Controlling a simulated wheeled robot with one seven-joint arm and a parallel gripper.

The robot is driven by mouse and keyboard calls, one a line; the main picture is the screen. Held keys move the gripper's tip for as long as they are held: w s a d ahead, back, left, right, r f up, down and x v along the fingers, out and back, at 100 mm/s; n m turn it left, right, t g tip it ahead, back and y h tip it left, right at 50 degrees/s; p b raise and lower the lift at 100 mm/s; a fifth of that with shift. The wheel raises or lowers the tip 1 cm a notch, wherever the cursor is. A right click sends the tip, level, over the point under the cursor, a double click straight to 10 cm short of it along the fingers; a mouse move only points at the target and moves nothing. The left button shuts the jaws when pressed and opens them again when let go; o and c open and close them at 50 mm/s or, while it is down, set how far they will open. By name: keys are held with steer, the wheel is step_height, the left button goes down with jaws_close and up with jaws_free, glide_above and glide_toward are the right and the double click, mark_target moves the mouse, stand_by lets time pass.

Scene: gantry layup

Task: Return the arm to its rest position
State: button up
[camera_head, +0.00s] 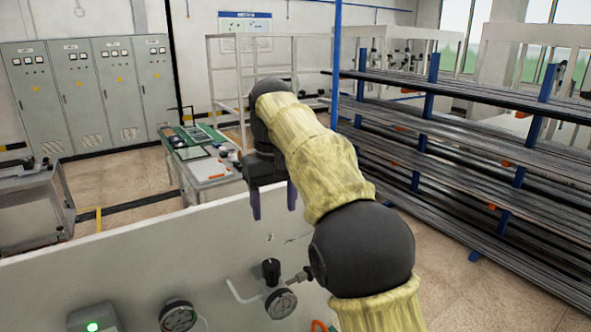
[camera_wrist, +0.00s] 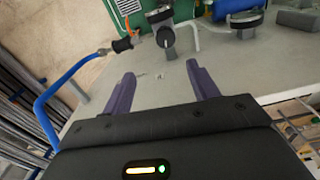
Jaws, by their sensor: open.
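My gripper (camera_head: 273,203) is at the end of my raised arm, which has yellow-green sleeves and black joints. Its two purple fingers point down beside the top edge of a pale panel (camera_head: 130,265) in the head view. In the wrist view my gripper (camera_wrist: 162,88) has its fingers spread apart, with nothing between them. Bare panel surface shows beyond the fingertips. I cannot tell how far the fingers are from the panel.
The panel carries gauges (camera_head: 281,302), a black-knobbed valve (camera_head: 271,270) and a blue hose (camera_wrist: 65,85). A rack of long bars (camera_head: 470,150) stands at right. Grey cabinets (camera_head: 90,90) and a green-topped table (camera_head: 195,145) are behind. Floor shows between them.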

steer(key=s+d+f+m+t+b, duration=0.1)
steer(key=d+f+m+b, duration=0.15)
steer(key=d+f, duration=0.6)
steer(key=s+d+f+m+b, duration=0.1)
steer(key=d+f+b, duration=0.2)
steer(key=d+f, duration=0.55)
steer(key=s+d+f+m+b, duration=0.1)
steer(key=s+d+f+b, duration=0.1)
steer(key=s+f, duration=0.6)
steer(key=s+d+f+m+t+b, duration=0.1)
steer(key=s+d+f+m+b, duration=0.1)
steer(key=s+d+f, duration=0.3)
steer(key=s+f+b, duration=0.1)
steer(key=s+f, duration=0.2)
steer(key=f, duration=0.3)
steer(key=shift+s+d, duration=0.15)
steer(key=shift+s, duration=0.1)
steer(key=shift+f, duration=0.1)
